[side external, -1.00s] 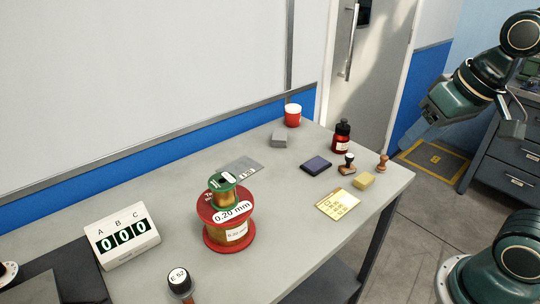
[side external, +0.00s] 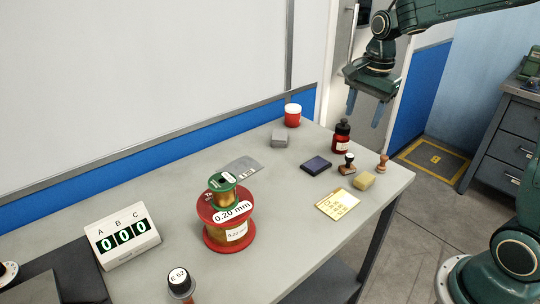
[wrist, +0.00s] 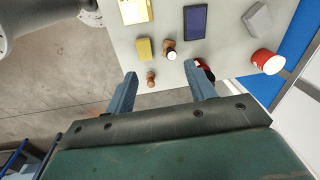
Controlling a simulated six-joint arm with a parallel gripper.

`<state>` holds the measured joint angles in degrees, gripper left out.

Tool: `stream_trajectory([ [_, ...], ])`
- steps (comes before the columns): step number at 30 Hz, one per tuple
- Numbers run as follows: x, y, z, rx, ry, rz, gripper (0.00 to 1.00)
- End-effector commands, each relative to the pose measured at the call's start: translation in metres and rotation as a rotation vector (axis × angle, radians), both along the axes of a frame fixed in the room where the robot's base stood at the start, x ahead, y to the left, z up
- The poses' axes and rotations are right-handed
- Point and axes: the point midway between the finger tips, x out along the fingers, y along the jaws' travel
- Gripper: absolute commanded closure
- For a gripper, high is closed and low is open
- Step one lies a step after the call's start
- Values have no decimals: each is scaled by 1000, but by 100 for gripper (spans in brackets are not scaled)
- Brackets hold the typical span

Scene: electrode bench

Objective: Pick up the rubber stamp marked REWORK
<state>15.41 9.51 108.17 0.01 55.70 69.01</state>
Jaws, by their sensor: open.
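Two small stamps stand near the table's right end. One has a dark handle with a white top and a wooden base (side external: 347,167); it also shows in the wrist view (wrist: 170,54). The other is all brown wood (side external: 383,163), nearer the table edge, and shows between the finger lines in the wrist view (wrist: 151,79). I cannot read REWORK on either.
A red bottle with black cap (side external: 341,138) stands beside the stamps, partly hidden by a finger in the wrist view. A dark pad (side external: 316,165), yellow block (side external: 364,180), gold plate (side external: 338,204), grey block (side external: 279,139) and red cup (side external: 292,116) are near.

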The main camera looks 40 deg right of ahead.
Motion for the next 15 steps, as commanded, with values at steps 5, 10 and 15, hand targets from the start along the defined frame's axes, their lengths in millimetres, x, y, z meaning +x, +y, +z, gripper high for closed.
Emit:
stream_trajectory([
  [5,25,-25,-31,31,53,-213,45],
  [10,39,-43,-54,48,86,-368,45],
  [15,46,-52,-65,54,101,-444,45],
])
